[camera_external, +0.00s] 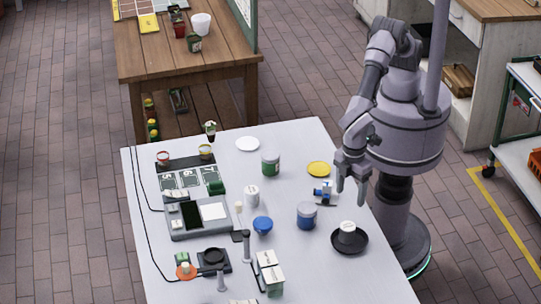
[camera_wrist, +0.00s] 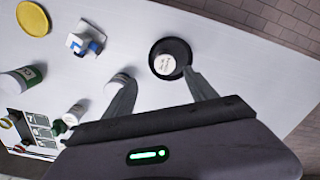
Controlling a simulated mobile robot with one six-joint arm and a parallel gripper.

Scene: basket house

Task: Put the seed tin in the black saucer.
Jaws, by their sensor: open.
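The black saucer (camera_external: 362,246) lies on the white table near its right edge. A small dark tin with a white lettered top (camera_external: 347,227) stands upright inside it; I take this to be the seed tin, though its lettering is too small to read. In the wrist view the white top (camera_wrist: 165,64) sits within the saucer's dark rim (camera_wrist: 184,48). My gripper (camera_external: 351,193) is open and empty, above the table and behind the saucer. In the wrist view its fingertips (camera_wrist: 160,78) are spread apart just short of the tin, with clear space between them.
A blue jar (camera_external: 307,217) stands left of the saucer. A blue-and-white device (camera_external: 325,193) and a yellow plate (camera_external: 319,169) are behind it. The table's right edge is close to the saucer.

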